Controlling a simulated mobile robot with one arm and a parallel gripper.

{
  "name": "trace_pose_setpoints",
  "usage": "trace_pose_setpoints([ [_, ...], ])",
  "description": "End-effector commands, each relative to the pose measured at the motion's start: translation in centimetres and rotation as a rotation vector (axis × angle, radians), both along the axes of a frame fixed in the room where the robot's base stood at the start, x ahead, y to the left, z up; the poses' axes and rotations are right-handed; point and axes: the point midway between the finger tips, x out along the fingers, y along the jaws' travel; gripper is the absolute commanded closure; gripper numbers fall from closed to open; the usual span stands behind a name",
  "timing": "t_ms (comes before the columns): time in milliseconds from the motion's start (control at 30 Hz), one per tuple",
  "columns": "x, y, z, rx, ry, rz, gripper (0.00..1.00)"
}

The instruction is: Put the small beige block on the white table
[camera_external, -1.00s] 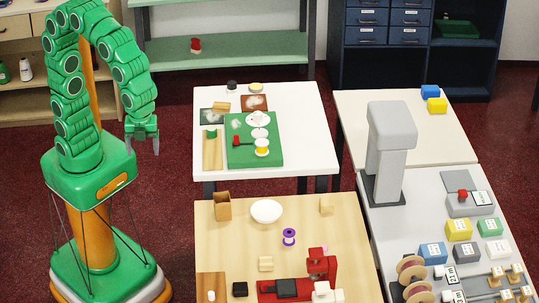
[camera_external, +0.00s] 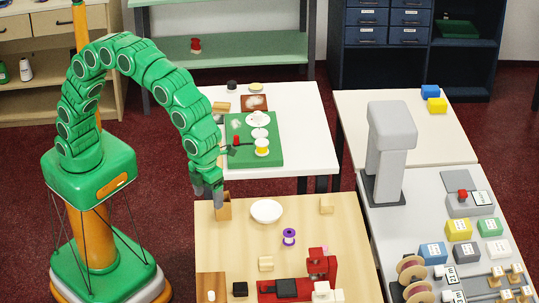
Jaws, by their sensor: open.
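Two small beige blocks stand on the light wood table (camera_external: 345,245): one (camera_external: 265,263) near its middle and one (camera_external: 326,205) at its back right. Which one the task names I cannot tell. My gripper (camera_external: 207,190) is open and points down over the back left corner of that table, left of both blocks. It is beside or over an open tan box (camera_external: 224,211), partly hidden by it; contact cannot be told. The white table (camera_external: 310,140) stands behind the wood table; my arm hides part of its left side.
The white table holds a green board (camera_external: 270,156), a tan block (camera_external: 221,107) and small dishes; its right strip is clear. On the wood table are a white bowl (camera_external: 266,211), a purple spool (camera_external: 289,236) and a red machine (camera_external: 318,268). A grey column (camera_external: 391,140) stands right.

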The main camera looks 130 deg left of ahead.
Motion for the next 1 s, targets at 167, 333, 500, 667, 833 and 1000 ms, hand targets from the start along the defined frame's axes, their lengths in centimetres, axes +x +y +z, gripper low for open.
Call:
trace_pose_setpoints([
  [167,3.8,1.0,-2.4,0.011,-0.010,-0.143,0.23],
  [333,7.2,1.9,-4.7,0.025,-0.019,-0.281,0.23],
  [500,10.3,3.0,-7.3,0.043,-0.025,-0.420,0.23],
  [667,12.9,4.0,-9.8,0.063,-0.027,-0.550,0.23],
  [833,14.9,5.0,-12.0,0.083,-0.028,-0.659,0.23],
  [1000,15.9,5.4,-13.0,0.092,-0.028,-0.715,0.23],
])
